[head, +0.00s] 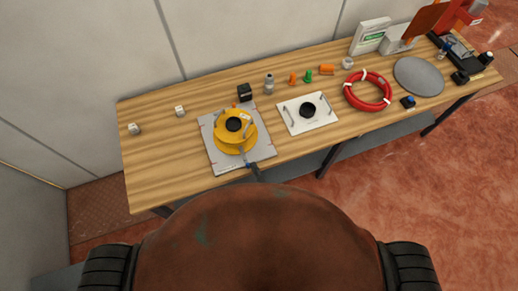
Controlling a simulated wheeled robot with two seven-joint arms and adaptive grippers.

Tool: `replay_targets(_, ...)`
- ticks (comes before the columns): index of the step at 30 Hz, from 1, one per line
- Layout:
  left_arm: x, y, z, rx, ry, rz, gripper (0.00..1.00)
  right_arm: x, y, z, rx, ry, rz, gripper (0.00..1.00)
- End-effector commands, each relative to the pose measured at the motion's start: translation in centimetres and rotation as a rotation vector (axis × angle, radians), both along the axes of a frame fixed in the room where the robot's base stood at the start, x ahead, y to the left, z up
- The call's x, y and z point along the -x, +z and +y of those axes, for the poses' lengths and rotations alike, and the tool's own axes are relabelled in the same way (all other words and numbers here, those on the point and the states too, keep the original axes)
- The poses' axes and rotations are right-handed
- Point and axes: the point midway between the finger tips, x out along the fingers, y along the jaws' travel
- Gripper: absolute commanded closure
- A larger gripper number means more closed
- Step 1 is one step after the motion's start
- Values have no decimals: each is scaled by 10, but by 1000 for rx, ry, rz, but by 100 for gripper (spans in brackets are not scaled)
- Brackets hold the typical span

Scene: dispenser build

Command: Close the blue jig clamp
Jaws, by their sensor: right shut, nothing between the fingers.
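A yellow round dispenser part (235,135) with a dark centre stands on a grey jig plate (213,158) on the wooden table. The blue jig clamp (249,164) is at the plate's front edge, small in the picture, with a grey bar running toward the yellow part. Whether the clamp is open or closed is too small to tell. My right gripper (256,173) shows as a small dark shape at the clamp, shut and empty. Contact cannot be made out. The rest of that arm is hidden behind my brown body. My left gripper is not in view.
A white plate with handles and a black ring (288,120) lies right of the jig. Beyond are a red ring (350,99), a grey disc (419,76) and small bottles. Two white cubes sit at the left. The table's front left is clear.

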Motion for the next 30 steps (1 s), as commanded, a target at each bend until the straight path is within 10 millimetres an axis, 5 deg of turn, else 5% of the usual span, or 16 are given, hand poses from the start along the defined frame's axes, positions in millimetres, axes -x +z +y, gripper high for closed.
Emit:
replay_targets(12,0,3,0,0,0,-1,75,10,-2,18,2,15,8,100)
replay_targets(30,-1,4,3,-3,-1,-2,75,14,-5,18,4,14,13,100)
